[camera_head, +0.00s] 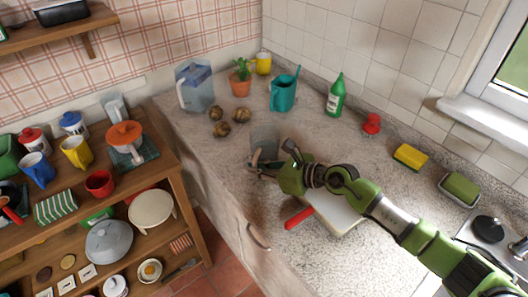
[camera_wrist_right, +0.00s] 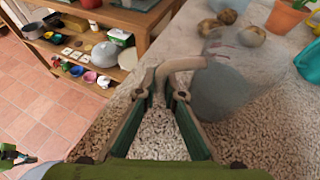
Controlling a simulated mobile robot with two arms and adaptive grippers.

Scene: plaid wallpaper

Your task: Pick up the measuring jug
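The measuring jug is a clear, greyish see-through vessel (camera_head: 265,146) standing on the stone counter. It also shows in the right wrist view (camera_wrist_right: 232,88), upper right of centre, with its pale curved handle reaching left. My right gripper (camera_head: 274,158) is right at the jug's near side. In the right wrist view the handle lies between the fingertips of this gripper (camera_wrist_right: 161,96). The fingertips are close to the handle on both sides; whether they press on it cannot be told.
Several brown round things (camera_head: 220,128), a blue-lidded pitcher (camera_head: 196,88), a potted plant (camera_head: 240,85) and a teal watering can (camera_head: 284,92) stand behind the jug. A white board (camera_head: 335,212) and red-handled item (camera_head: 299,218) lie nearer.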

